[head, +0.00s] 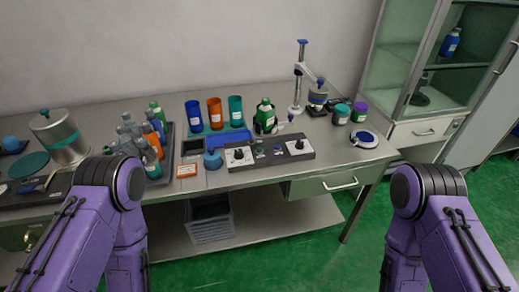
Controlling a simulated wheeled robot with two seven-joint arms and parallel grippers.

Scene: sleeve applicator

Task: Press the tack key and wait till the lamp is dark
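A dark control box (270,153) sits near the front edge of the steel bench, right of centre. It has a white dial plate with a black knob at each end. Small dark and bluish fittings sit between the plates. They are too small for me to tell which is the tack key or the lamp, or whether a lamp is lit. Purple links of both my arms show at the lower left and lower right, apart from the box. Neither of my grippers is in view.
Coloured cups (214,113), a crowded bottle tray (168,176) and a stand (297,85) are nearby. A drawer (325,184) lies below.

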